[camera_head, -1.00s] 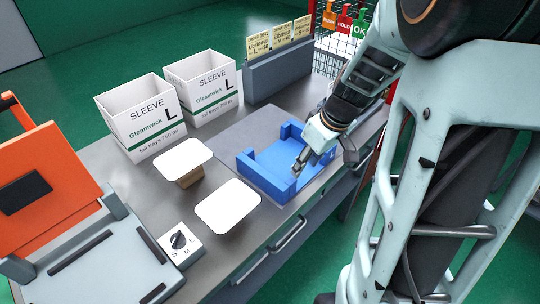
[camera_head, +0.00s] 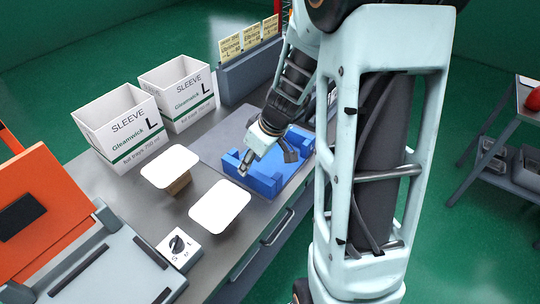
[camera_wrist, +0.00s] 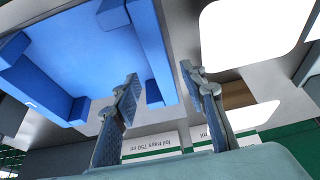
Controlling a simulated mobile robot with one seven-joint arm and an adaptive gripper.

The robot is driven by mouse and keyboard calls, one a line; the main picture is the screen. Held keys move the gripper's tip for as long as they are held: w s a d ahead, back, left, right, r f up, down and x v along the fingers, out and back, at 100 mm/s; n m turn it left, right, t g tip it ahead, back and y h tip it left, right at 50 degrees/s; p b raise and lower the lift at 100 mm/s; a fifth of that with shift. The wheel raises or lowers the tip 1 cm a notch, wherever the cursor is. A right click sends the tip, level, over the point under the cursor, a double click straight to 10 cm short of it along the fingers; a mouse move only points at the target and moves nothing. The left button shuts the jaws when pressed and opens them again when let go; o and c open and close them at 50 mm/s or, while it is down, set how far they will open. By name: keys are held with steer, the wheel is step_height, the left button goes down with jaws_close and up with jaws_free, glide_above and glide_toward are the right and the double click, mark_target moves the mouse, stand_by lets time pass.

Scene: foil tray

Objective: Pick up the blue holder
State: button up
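The blue holder (camera_head: 267,184) lies on a grey mat on the bench, a shallow tray with raised wall pieces. My gripper (camera_head: 244,166) is at its left end, low near the raised end wall. In the wrist view the blue holder (camera_wrist: 85,55) fills the upper left. There the fingers of my gripper (camera_wrist: 160,78) stand apart, with part of the holder's end wall and grey surface showing between them. I cannot tell whether a finger touches the wall. My arm hides part of the holder's far side in the head view.
Two white-topped blocks (camera_head: 170,166) (camera_head: 220,207) stand left of the holder. Two white sleeve boxes (camera_head: 118,125) (camera_head: 178,92) are behind. A dial box (camera_head: 178,248) and an orange-and-grey machine (camera_head: 45,195) are at the left. A grey card rack (camera_head: 250,68) stands at the back.

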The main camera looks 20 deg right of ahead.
steer(key=shift+x, duration=2.65)
steer(key=shift+s, duration=0.15)
jaws_close()
